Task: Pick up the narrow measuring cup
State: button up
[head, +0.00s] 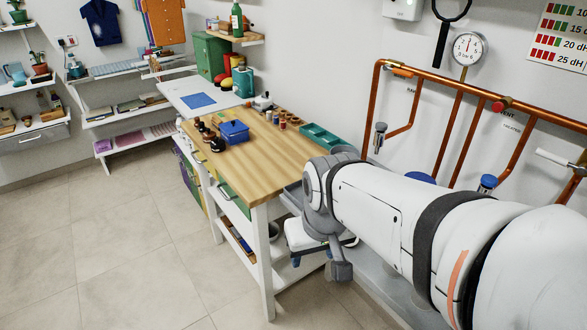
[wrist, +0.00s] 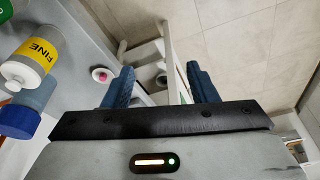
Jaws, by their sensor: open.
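My gripper (wrist: 158,76) is open and empty in the wrist view, its two blue fingers apart. In the head view my gripper (head: 312,257) hangs low beside the front right end of the wooden workbench (head: 262,180), partly hidden by my arm. I cannot make out a narrow measuring cup for certain in either view.
A bottle labelled FINE (wrist: 32,62) and a blue-capped bottle (wrist: 22,118) are left of the fingers. A small white and pink round item (wrist: 101,75) is near the left finger. Copper pipes (head: 440,78) line the right wall. Tiled floor (head: 110,240) is clear at left.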

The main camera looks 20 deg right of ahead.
jog(key=shift+o, duration=0.8)
jog(key=w+d+f+b, duration=0.3)
jog(key=w+d, duration=0.2)
jog(key=w, duration=0.6)
jog(key=shift+t, duration=0.3)
jog(key=w+d+f+t+b, duration=0.1)
jog(key=w+d+f+b, duration=0.3)
jog(key=w+d, duration=0.6)
jog(key=x, duration=0.2)
jog(key=p+x, duration=0.1)
jog(key=x, duration=0.5)
jog(key=shift+w+d, duration=0.25)
jog(key=shift+w, duration=0.05)
jog(key=shift+w+f, duration=0.1)
jog(key=shift+f, duration=0.25)
jog(key=c, duration=1.1)
